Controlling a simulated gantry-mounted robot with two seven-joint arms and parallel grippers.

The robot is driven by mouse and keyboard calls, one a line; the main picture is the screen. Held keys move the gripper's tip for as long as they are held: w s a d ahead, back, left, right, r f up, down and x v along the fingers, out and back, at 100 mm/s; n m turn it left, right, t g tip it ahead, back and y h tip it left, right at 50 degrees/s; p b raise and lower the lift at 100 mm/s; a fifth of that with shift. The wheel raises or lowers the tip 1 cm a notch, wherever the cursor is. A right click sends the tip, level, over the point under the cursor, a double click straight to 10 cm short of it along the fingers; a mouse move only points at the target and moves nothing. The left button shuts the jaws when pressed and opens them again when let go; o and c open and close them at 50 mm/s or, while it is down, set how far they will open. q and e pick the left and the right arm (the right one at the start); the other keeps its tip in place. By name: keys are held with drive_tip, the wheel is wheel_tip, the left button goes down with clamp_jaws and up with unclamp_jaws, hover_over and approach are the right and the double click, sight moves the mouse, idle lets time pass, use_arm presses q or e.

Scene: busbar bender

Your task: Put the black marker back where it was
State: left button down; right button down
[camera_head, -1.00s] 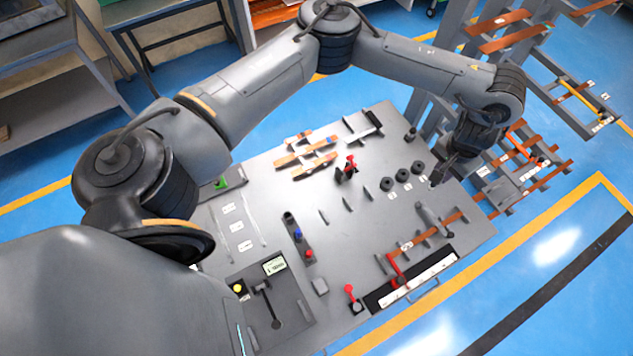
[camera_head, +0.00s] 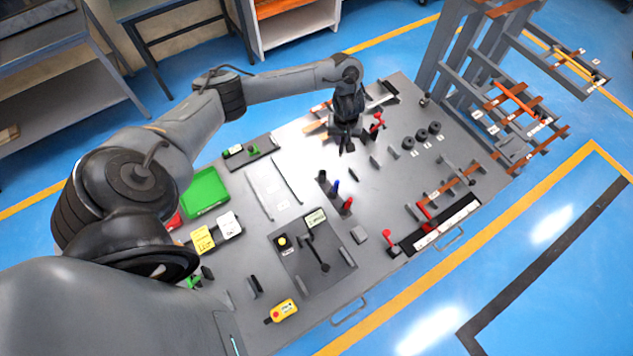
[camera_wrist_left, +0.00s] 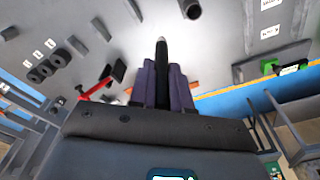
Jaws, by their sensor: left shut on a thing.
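My left gripper (camera_head: 346,146) is shut on the black marker, over the middle of the bench. In the left wrist view the dark, pointed marker (camera_wrist_left: 161,62) sticks out between the fingers (camera_wrist_left: 163,85); its rear part is hidden by them. In the head view the marker is too small to make out clearly. A row of holders stands nearer the camera than the gripper: a dark cup (camera_head: 322,177), a blue marker (camera_head: 335,188) and a red marker (camera_head: 347,205). The left wrist view shows a dark open cup (camera_wrist_left: 190,8) beyond the marker tip. My right gripper is out of view.
A red-handled clamp (camera_head: 377,121) stands close right of the gripper. Black discs (camera_head: 421,135) lie further right. Small upright plates dot the bench (camera_head: 385,215).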

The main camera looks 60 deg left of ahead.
use_arm(q)
drive_tip(key=s+f+b, duration=0.1)
drive_tip(key=s+f, duration=0.2)
drive_tip(key=f, duration=0.3)
drive_tip(key=s+a+f+b, duration=0.1)
drive_tip(key=s+f, duration=0.2)
drive_tip(key=f, duration=0.4)
drive_tip(key=shift+s, duration=0.15)
drive_tip(key=c, duration=1.1)
unclamp_jaws()
drive_tip(key=shift+f, duration=0.15)
